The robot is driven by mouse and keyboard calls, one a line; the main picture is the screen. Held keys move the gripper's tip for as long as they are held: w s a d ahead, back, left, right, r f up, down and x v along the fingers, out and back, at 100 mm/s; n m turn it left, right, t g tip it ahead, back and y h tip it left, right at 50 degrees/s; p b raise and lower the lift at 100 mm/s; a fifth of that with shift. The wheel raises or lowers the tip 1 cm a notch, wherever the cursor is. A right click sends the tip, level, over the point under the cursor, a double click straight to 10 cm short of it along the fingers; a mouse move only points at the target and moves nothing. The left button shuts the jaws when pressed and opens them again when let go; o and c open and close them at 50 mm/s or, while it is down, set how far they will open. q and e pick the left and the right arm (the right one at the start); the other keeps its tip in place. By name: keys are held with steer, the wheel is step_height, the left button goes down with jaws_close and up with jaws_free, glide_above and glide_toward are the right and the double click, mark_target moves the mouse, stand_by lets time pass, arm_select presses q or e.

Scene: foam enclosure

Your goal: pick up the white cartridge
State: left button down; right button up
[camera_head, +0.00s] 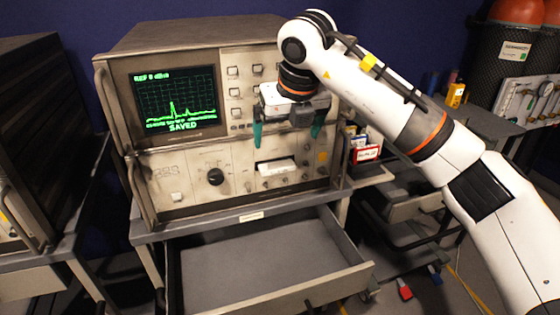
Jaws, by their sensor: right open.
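A white block (277,169), which looks like the cartridge, sits in a dark slot on the lower front panel of the instrument (215,190). How far it sticks out of the slot is hard to tell. My right gripper (287,131) is in front of the instrument, above the white block. Its two teal fingers are spread wide apart and hold nothing. The gripper body covers some of the upper panel's buttons. My left gripper is not in view.
An open, empty grey drawer (260,258) juts out below the instrument. Small red and white boxes (366,154) stand to its right. Another dark cabinet (45,130) is at the left. The instrument's screen (174,98) reads SAVED.

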mark_target(277, 165)
steer(key=x, duration=0.9)
steer(key=shift+a+f, duration=0.3)
steer(key=shift+a, duration=0.1)
steer(key=c, duration=1.1)
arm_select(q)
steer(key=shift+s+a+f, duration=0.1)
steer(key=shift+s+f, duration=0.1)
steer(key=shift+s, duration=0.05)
arm_select(e)
steer(key=shift+r, duration=0.1)
